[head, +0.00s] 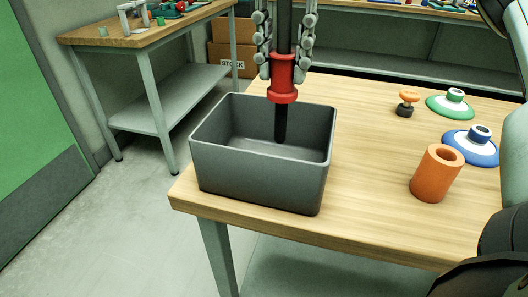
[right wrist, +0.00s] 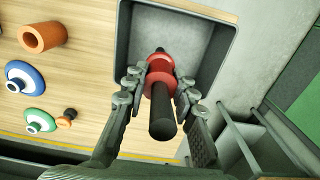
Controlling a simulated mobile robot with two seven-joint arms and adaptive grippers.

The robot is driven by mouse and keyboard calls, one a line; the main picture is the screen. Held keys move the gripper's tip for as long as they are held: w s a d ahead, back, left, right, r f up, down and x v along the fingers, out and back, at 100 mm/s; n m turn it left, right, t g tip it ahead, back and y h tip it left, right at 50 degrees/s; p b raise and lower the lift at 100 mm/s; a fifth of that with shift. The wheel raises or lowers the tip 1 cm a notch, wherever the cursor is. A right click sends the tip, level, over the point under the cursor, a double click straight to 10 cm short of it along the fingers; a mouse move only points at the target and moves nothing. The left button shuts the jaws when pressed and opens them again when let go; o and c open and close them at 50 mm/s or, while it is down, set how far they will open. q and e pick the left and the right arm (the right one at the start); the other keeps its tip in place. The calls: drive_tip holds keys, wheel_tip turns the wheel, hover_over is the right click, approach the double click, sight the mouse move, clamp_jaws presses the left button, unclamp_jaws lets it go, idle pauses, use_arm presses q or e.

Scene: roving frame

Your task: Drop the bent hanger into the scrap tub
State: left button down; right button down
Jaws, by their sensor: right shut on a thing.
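The bent hanger (head: 283,78) shows as a dark upright rod with a red collar; I cannot make out a bend. It also shows in the right wrist view (right wrist: 162,118). My right gripper (head: 284,66) points down and is shut on it at the red collar, one finger on each side, as the right wrist view also shows (right wrist: 160,80). The scrap tub (head: 255,180) is a grey, open, rectangular bin on the wooden table. The rod's lower end hangs inside the tub's opening, seemingly above its floor. The tub looks empty. My left gripper is not in view.
Right of the tub on the table (head: 370,120) are an orange hollow cylinder (head: 434,178), a blue-and-white disc (head: 472,148), a green-and-white disc (head: 450,104) and a small orange-and-black knob (head: 408,98). A second bench (head: 140,38) stands behind left, with cardboard boxes (head: 228,62) beside it.

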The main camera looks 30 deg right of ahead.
drive_tip(key=shift+f, duration=0.5)
drive_tip(key=c, duration=1.2)
unclamp_jaws()
drive_tip(key=shift+o, duration=0.2)
wheel_tip(320, 180, up, 12)
drive_tip(key=shift+r, duration=0.1)
